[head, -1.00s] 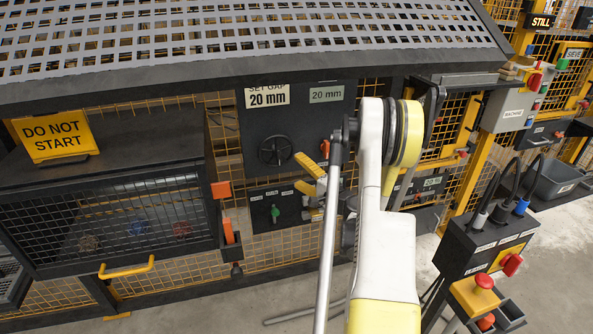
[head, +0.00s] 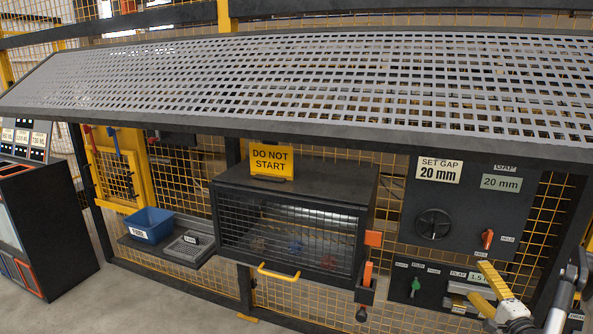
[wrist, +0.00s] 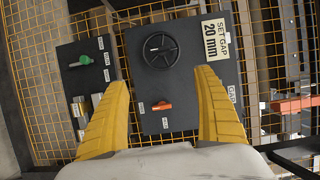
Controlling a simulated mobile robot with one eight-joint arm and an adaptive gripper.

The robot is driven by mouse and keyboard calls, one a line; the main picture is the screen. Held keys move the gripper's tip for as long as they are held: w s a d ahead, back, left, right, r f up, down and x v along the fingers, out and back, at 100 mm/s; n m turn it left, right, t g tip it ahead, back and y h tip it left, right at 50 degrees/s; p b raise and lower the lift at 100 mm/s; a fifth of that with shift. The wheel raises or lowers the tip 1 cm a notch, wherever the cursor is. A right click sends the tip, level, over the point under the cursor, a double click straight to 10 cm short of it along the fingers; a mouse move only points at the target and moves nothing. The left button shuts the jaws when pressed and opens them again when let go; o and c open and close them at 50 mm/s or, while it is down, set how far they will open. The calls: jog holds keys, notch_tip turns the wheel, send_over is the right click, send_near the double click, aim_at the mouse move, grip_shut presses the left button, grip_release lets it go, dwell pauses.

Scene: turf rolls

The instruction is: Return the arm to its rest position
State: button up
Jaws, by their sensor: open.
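My gripper (head: 491,285) is at the lower right of the head view, in front of the machine's control panels. In the wrist view my gripper (wrist: 162,105) shows two yellow fingers spread wide apart, with nothing between them. Beyond the fingers is the dark gap panel (wrist: 190,65) with a black handwheel (wrist: 161,50), an orange-red lever (wrist: 162,105) and a "SET GAP 20 mm" label (wrist: 214,38). The fingers look clear of the panel, though the distance is hard to judge. Most of my arm is outside the head view.
A perforated sloping deck (head: 330,80) overhangs the panels. A mesh-fronted box (head: 285,235) carries a yellow "DO NOT START" sign (head: 271,161). A blue bin (head: 148,225) stands on a shelf at left, near a dark cabinet (head: 45,225). The floor (head: 150,300) in front is open.

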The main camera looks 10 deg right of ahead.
jog(key=w+a+r+n+g+y, duration=0.2)
jog(key=w+a+r+n, duration=0.1)
jog(key=a, duration=0.5)
jog(key=w+a+r+n+g+y, duration=0.1)
jog(key=w+a+r+n+y, duration=0.2)
jog(key=a, duration=0.5)
jog(key=s+a+r+n+g, duration=0.2)
jog(key=a, duration=0.5)
jog(key=s+a+r+n+g, duration=0.1)
jog(key=a+r+n, duration=0.1)
jog(key=a, duration=0.5)
jog(key=s+a+n+g+h, duration=0.1)
jog(key=s+a+n+g, duration=0.1)
jog(key=s+a+n, duration=0.2)
jog(key=s+a+n+g+h, duration=0.1)
jog(key=s+a+n, duration=0.4)
jog(key=s, duration=1.2)
jog(key=a+g, duration=0.1)
jog(key=a, duration=0.3)
jog(key=shift+s+a+f+n+g, duration=0.2)
jog(key=shift+a+f+n+g, duration=0.1)
jog(key=shift+a+g, duration=0.1)
